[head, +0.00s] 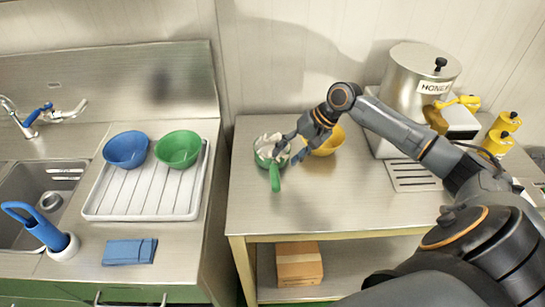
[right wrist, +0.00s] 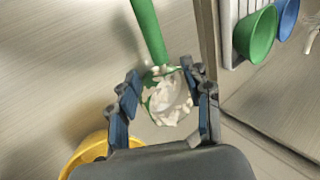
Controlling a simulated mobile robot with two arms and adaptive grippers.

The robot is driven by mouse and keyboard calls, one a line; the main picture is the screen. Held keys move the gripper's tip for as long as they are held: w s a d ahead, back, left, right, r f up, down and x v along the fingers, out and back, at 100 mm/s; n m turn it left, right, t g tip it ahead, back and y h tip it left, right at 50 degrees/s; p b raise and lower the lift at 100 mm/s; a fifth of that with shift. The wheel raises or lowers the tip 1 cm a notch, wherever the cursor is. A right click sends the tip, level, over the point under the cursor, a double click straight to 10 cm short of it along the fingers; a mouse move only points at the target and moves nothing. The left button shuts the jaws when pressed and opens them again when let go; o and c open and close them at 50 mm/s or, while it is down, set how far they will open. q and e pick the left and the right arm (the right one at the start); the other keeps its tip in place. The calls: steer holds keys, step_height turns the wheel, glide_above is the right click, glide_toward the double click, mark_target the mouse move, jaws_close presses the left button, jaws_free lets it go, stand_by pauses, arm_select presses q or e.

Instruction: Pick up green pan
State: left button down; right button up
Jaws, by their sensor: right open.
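The green pan (head: 275,179) stands on the steel table at its left part, with its handle toward the front. It holds white chunks. In the right wrist view the pan's green handle (right wrist: 148,30) points away from my gripper, and the white contents (right wrist: 168,100) show between the fingers. My right gripper (head: 289,151) is at the pan's right side in the head view, open, with its blue-padded fingers (right wrist: 163,98) apart on either side of the pan. Whether the fingers touch the pan I cannot tell. My left gripper is not in view.
A yellow bowl (head: 328,142) sits right beside my right gripper. A honey kettle (head: 417,75) and yellow jars (head: 497,142) stand at the right. A drying tray (head: 140,204) with a blue bowl (head: 126,147) and a green bowl (head: 178,148) is on the left counter. The table front is clear.

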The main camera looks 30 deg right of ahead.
mark_target(276, 164)
steer(key=shift+w+a+f, duration=0.35)
steer(key=shift+f, duration=0.2)
steer(key=shift+w+a+f, duration=0.1)
steer(key=shift+w+f, duration=0.1)
steer(key=shift+f, duration=0.05)
steer(key=p+x, duration=0.2)
steer(key=shift+a+f, duration=0.15)
steer(key=shift+f, duration=0.05)
steer(key=shift+x, duration=1.2)
steer(key=shift+w+f, duration=0.1)
steer(key=shift+f, duration=0.15)
steer(key=c, duration=1)
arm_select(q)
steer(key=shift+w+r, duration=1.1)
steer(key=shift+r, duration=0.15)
arm_select(e)
jaws_close()
